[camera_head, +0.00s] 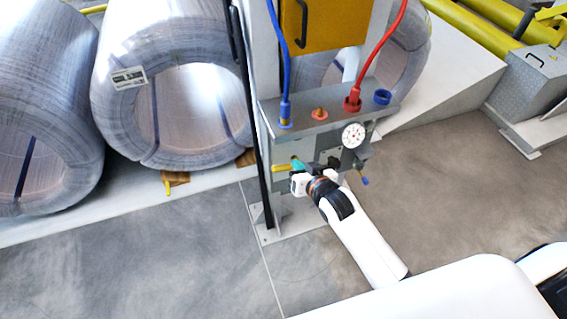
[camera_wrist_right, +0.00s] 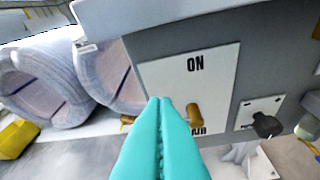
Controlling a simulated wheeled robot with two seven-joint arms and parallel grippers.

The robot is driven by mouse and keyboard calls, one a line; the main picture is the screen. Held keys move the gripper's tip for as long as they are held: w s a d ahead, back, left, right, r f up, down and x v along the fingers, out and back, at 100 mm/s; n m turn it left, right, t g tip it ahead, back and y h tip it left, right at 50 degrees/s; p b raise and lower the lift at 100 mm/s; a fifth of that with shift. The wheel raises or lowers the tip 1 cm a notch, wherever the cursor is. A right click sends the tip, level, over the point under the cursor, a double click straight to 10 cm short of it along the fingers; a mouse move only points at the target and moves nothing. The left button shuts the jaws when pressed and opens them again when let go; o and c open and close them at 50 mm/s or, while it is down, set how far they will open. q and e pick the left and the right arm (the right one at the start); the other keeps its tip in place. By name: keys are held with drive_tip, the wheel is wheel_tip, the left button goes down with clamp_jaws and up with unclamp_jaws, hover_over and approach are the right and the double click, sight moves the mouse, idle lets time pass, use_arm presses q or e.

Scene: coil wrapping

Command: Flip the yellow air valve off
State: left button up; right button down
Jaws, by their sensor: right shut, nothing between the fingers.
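The yellow air valve (camera_head: 281,168) sticks out at the left end of the grey panel box (camera_head: 330,115). In the right wrist view the valve handle (camera_wrist_right: 194,113) shows as a short brass-yellow lever on a white plate (camera_wrist_right: 178,82). An ON label is above the lever. A second label below it is partly covered and hard to read. My right gripper (camera_head: 298,163) has teal fingers, which are shut and empty (camera_wrist_right: 160,100). They are at the plate, just left of the lever in the wrist view. I cannot tell whether they touch it. My left gripper is not in view.
A black knob (camera_wrist_right: 266,124) sits right of the plate. A round gauge (camera_head: 354,135), a blue hose (camera_head: 279,50) and a red hose (camera_head: 378,55) are on the box. Large wrapped coils (camera_head: 165,90) stand at left. The floor (camera_head: 450,190) at right is clear.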

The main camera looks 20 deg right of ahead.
hover_over(279, 166)
drive_tip(key=s+d, duration=0.1)
drive_tip(key=d, duration=0.1)
drive_tip(key=f, duration=0.3)
drive_tip(key=shift+s+b, duration=0.2)
drive_tip(key=shift+b, duration=0.1)
drive_tip(key=shift+s+a+f, duration=0.1)
drive_tip(key=shift+a+f, duration=0.05)
drive_tip(key=shift+f, duration=0.5)
drive_tip(key=shift+a+f, duration=0.1)
drive_tip(key=shift+f, duration=0.5)
drive_tip(key=shift+s+a+f, duration=0.15)
drive_tip(key=shift+a+f, duration=0.05)
drive_tip(key=shift+f, duration=0.55)
drive_tip(key=shift+a+f+n+h, duration=0.4)
drive_tip(key=shift+a+f+n, duration=0.15)
drive_tip(key=shift+f, duration=0.25)
drive_tip(key=shift+r, duration=0.1)
